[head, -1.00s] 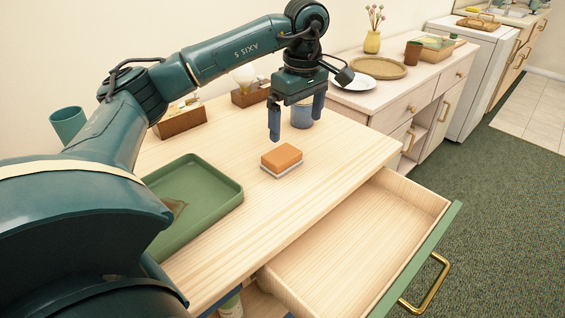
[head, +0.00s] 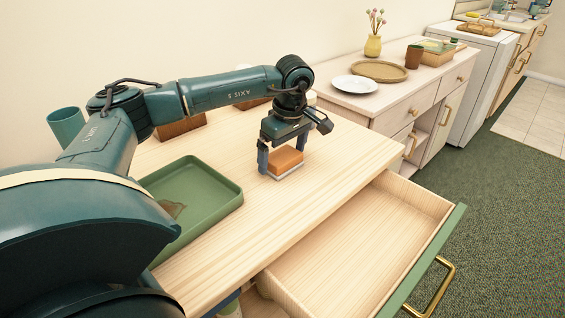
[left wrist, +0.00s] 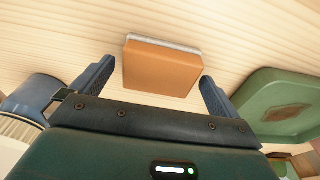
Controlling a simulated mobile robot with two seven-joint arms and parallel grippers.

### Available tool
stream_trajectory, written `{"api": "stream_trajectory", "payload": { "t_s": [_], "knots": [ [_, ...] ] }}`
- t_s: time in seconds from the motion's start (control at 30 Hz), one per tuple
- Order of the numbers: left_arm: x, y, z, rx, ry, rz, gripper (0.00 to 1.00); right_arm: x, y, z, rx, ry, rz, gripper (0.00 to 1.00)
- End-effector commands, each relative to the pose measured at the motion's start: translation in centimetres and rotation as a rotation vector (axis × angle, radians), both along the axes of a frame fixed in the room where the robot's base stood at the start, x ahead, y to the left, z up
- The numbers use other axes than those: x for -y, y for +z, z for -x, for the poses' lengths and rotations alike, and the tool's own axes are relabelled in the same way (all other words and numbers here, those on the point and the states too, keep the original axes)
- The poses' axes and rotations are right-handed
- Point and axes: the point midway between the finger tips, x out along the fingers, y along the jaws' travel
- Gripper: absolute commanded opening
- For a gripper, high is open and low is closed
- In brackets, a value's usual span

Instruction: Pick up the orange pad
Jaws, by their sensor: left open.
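The orange pad (head: 286,160) lies on the wooden table top, with a pale layer along its lower edge. It also shows in the left wrist view (left wrist: 162,68), between the two fingers and toward their tips. My left gripper (head: 281,166) is open and low over the table, with one finger on each side of the pad. In the left wrist view the gripper (left wrist: 157,82) shows a gap between each finger and the pad. My right gripper is not in view.
A green tray (head: 226,203) with a brown patch inside lies left of the pad. An open drawer (head: 350,238) juts out at the table's front. A blue cup (left wrist: 35,98) stands beside the gripper in the left wrist view. The table right of the pad is clear.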

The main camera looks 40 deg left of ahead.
Motion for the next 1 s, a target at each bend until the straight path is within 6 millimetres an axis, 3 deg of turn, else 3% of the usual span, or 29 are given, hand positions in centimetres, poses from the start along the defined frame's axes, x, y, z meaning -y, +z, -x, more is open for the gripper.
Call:
{"api": "stream_trajectory", "payload": {
  "t_s": [0.1, 0.37, 0.83, 1.0],
  "knots": [
    [-0.20, -1.02, 0.02, 0.000, 0.001, -0.001, 1.00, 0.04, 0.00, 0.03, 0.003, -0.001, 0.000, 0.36],
    [-0.20, -1.14, 0.00, 0.001, 0.001, 0.000, 0.99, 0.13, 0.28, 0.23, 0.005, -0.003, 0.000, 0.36],
    [-0.18, -1.13, 0.01, 0.001, 0.000, 0.000, 0.61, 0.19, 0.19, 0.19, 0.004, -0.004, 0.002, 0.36],
    [-0.18, -1.11, 0.00, 0.001, 0.000, 0.000, 0.59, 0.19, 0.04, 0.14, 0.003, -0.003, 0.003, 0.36]
  ]
}}
